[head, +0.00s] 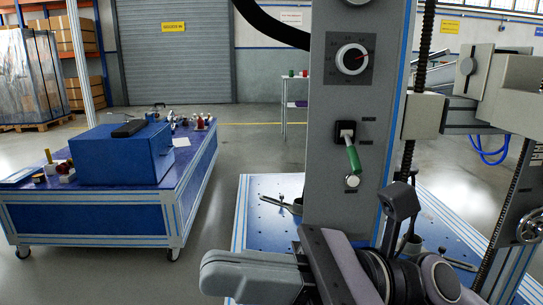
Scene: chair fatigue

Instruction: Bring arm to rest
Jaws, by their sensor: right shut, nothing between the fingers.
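My right gripper (222,272) is at the bottom middle of the head view. Its pale grey fingers are shut together and point left, with nothing between them. It hangs in front of the foot of a tall grey machine column (322,118). The arm behind it runs to the right along the bottom edge. Whether the gripper touches the machine cannot be told from this one view. My left gripper and arm are not in view.
The column bears a dial (351,59) and a green-handled switch (353,157). The machine's blue base plate (262,228) spreads behind my gripper. A wheeled blue workbench (95,222) with a blue box (122,158) stands left. Open floor lies between bench and machine.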

